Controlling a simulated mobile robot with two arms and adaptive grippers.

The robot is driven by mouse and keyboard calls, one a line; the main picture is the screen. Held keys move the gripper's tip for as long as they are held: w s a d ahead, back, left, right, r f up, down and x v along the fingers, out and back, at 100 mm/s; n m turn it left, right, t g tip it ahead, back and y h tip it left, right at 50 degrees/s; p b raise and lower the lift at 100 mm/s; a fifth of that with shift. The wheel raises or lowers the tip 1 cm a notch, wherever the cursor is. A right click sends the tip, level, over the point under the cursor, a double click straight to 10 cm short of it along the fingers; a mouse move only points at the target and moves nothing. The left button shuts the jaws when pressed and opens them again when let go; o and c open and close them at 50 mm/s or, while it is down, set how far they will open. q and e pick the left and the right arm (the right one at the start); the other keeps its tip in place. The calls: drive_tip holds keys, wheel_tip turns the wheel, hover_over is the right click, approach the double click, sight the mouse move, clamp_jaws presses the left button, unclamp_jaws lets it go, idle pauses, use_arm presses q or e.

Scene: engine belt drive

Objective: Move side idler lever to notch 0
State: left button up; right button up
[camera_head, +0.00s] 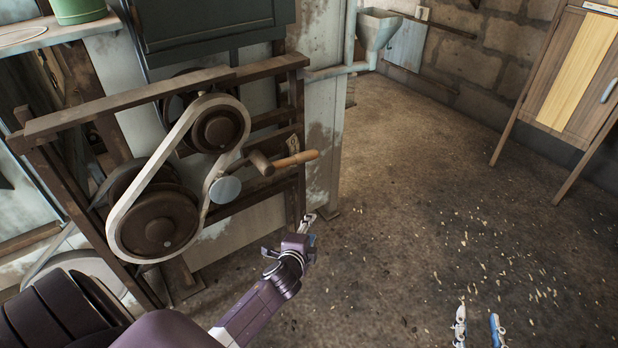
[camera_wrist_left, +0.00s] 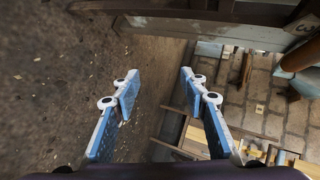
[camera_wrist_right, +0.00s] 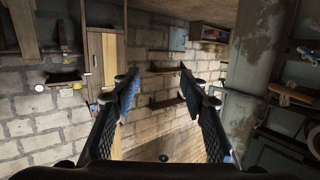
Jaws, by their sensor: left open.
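A round grey disc (camera_head: 225,189) sits beside the belt (camera_head: 157,185), left of and below the handle. My left gripper (camera_head: 308,222) is below the handle, apart from it. In the left wrist view its fingers (camera_wrist_left: 160,95) are spread and empty; a brown rounded piece, perhaps the handle, shows at the right edge. My right gripper (camera_head: 478,325) is low at the right, far from the lever. Its fingers (camera_wrist_right: 155,95) are apart and empty.
The belt runs around an upper pulley (camera_head: 218,129) and a larger lower pulley (camera_head: 158,225). A wooden rail (camera_head: 130,98) crosses above. A small marked plate (camera_head: 293,143) sits behind the handle. A wooden cabinet (camera_head: 575,75) stands far right. The floor between is open.

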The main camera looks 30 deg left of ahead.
use_arm(q)
drive_tip(key=w+a+r+m+t+y+b, duration=0.2)
drive_tip(key=w+a+r+t+b, duration=0.15)
drive_tip(key=r, duration=0.45)
drive_tip(key=t+y+b, duration=0.1)
drive_tip(key=b, duration=0.3)
approach(308, 155)
drive_tip(key=w+a+f, duration=0.2)
drive_tip(key=w, duration=0.2)
drive_tip(key=shift+m, duration=0.5)
drive_tip(key=x, duration=0.4)
drive_tip(key=b+x, duration=0.1)
drive_tip(key=x, duration=0.1)
drive_tip(key=shift+d+r, duration=0.1)
drive_tip(key=shift+r, duration=0.25)
drive_tip(key=shift+w+a, duration=0.25)
drive_tip(key=shift+w, duration=0.3)
use_arm(e)
drive_tip(key=s+r+t+y, duration=0.1)
drive_tip(key=s+r+t, duration=0.2)
drive_tip(key=r, duration=0.6)
drive_tip(key=s+r+t+y, duration=0.1)
drive_tip(key=s+r+t, duration=0.2)
drive_tip(key=r, duration=0.6)
drive_tip(key=s+r+t+y, duration=0.1)
drive_tip(key=s+r+t, duration=0.2)
drive_tip(key=r, duration=0.6)
drive_tip(key=shift+s+d+t+y, duration=0.15)
drive_tip(key=shift+d+t+y, duration=0.2)
drive_tip(key=shift+t, duration=0.35)
